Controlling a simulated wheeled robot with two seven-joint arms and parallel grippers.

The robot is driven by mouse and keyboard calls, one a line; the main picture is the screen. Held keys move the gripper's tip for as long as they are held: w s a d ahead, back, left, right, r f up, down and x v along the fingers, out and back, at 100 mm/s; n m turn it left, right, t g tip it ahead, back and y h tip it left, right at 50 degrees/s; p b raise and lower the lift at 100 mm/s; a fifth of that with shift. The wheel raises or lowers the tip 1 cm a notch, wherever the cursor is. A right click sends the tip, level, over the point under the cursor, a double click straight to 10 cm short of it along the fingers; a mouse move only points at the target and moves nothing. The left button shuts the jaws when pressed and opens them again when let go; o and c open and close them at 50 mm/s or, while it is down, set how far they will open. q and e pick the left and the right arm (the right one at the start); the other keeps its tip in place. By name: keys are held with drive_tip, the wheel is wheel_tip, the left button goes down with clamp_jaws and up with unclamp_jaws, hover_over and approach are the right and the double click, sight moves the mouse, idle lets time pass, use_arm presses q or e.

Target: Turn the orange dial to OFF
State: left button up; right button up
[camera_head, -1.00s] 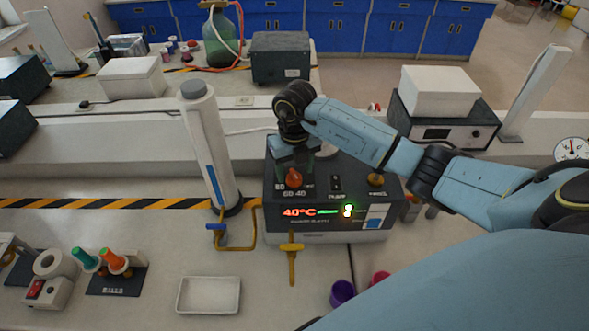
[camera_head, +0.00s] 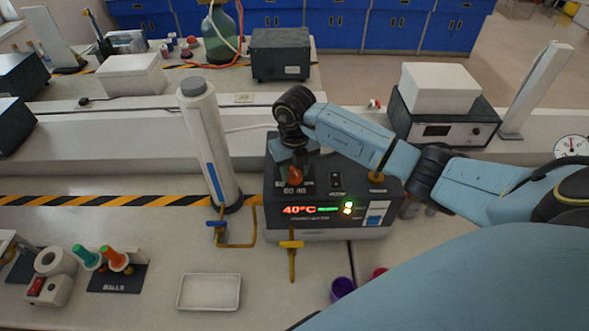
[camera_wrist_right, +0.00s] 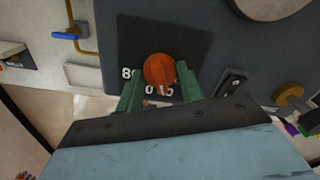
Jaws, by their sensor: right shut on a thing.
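The orange dial (camera_head: 295,174) is on the sloped front of a dark box (camera_head: 328,222) with a lit red 40°C display. The dial shows more closely in the right wrist view (camera_wrist_right: 159,71), with white scale numbers partly visible around it. My right gripper (camera_head: 293,168) reaches down to the dial from behind. In the wrist view its green fingers (camera_wrist_right: 158,86) stand on either side of the dial, shut on it. The OFF mark cannot be made out, and some of the scale is hidden by the fingers. My left gripper is not in view.
A white column (camera_head: 211,145) stands just left of the box. A yellow-handled tap (camera_head: 291,258) and a blue-handled tap (camera_head: 217,225) stick out near the front. A white tray (camera_head: 209,292) and purple cup (camera_head: 342,290) are in front. A yellow knob (camera_head: 376,177) is at the box's right.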

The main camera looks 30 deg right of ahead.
sight(295, 171)
drive_tip(key=n+b, duration=0.3)
drive_tip(key=n, duration=0.1)
drive_tip(key=shift+d+f, duration=0.1)
drive_tip(key=n+b, duration=0.4)
drive_tip(key=shift+n, duration=0.4)
idle(0.4)
drive_tip(key=o, duration=1)
wheel_tip(295, 171, up, 14)
drive_tip(key=b, duration=0.1)
drive_tip(key=shift+f+b, duration=0.15)
drive_tip(key=shift+b, duration=0.25)
